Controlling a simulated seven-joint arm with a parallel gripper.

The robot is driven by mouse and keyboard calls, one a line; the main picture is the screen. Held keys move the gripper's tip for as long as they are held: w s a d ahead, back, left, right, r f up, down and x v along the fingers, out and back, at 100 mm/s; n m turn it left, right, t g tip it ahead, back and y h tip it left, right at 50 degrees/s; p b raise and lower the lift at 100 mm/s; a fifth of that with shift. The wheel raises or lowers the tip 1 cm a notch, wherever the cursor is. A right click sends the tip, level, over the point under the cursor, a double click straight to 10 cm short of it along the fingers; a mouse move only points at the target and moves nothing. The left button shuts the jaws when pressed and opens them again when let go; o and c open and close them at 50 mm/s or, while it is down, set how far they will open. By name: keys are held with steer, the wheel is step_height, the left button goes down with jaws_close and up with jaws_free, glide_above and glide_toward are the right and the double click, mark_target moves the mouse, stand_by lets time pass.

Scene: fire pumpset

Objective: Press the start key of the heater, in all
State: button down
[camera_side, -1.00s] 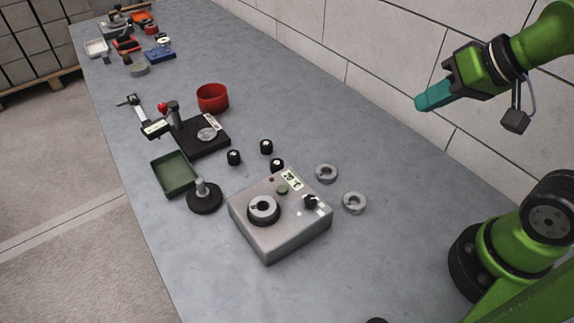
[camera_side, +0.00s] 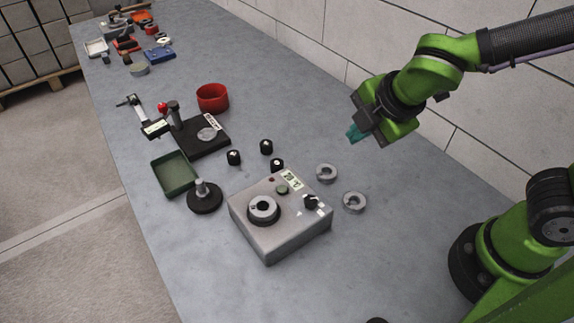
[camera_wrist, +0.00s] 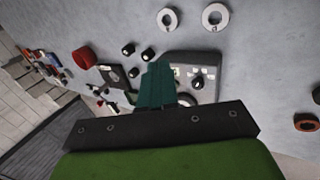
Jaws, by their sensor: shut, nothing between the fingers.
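My gripper (camera_side: 353,134) is shut and empty, with teal fingers, high above the bench, behind and to the right of the heater. It touches nothing. In the wrist view my gripper (camera_wrist: 157,75) covers the heater's left part, so the green key is not clear there.
Two grey rings (camera_side: 355,202) lie right of the heater and several black caps (camera_side: 266,147) behind it. A green tray (camera_side: 174,174), a round black base with a post (camera_side: 204,197), a dial-gauge stand (camera_side: 200,138) and a red bowl (camera_side: 212,97) stand left and behind.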

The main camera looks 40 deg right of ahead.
steer(key=w+a+f+n+t, duration=0.1)
steer(key=w+a+n, duration=0.35)
steer(key=n, duration=0.85)
steer(key=n+t+y, duration=0.2)
steer(key=n, duration=1.5)
glide_above(285, 192)
steer(key=shift+r, duration=0.3)
steer(key=shift+f, duration=4.4)
steer(key=shift+f, duration=0.1)
steer(key=shift+f, duration=0.3)
